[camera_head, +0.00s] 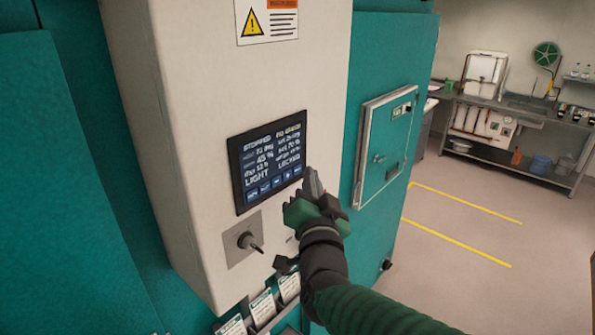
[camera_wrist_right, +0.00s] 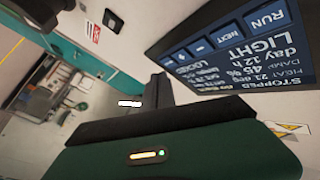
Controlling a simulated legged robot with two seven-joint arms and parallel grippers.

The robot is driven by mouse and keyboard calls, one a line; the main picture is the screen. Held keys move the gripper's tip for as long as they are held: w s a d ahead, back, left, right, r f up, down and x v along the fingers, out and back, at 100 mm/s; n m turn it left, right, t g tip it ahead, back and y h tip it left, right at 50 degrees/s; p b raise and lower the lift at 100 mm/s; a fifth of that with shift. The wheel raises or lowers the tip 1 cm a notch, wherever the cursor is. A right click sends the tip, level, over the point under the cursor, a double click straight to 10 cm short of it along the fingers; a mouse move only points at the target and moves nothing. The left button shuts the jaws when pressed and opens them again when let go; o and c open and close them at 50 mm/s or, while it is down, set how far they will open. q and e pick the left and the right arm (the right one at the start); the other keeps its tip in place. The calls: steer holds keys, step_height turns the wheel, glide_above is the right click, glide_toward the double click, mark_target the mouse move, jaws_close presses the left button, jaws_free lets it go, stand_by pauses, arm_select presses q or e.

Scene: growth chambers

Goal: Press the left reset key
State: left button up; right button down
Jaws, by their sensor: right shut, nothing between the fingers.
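A dark control screen (camera_head: 268,160) with white text and a row of blue keys along its lower edge is set in the pale cabinet front (camera_head: 210,90). The screen (camera_wrist_right: 235,45) also shows in the right wrist view, where RUN, NEXT, minus and plus keys can be read. I cannot read a key marked reset. My right gripper (camera_head: 313,182) is shut and empty at the lower right corner of the screen. In the wrist view its fingers (camera_wrist_right: 158,92) are beside the screen's key edge; contact cannot be told. My left gripper is not in view.
A lever switch (camera_head: 247,241) on a grey plate sits below the screen. Labelled cards (camera_head: 263,308) hang lower down. A teal cabinet with a small door (camera_head: 384,145) stands to the right. Open floor (camera_head: 460,215) with yellow lines lies beyond, before a bench (camera_head: 510,165).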

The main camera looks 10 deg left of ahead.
steer(key=s+d+b, duration=0.1)
steer(key=d, duration=0.1)
steer(key=s+d+b, duration=0.2)
steer(key=shift+d, duration=0.1)
stand_by(0.3)
steer(key=shift+w, duration=0.1)
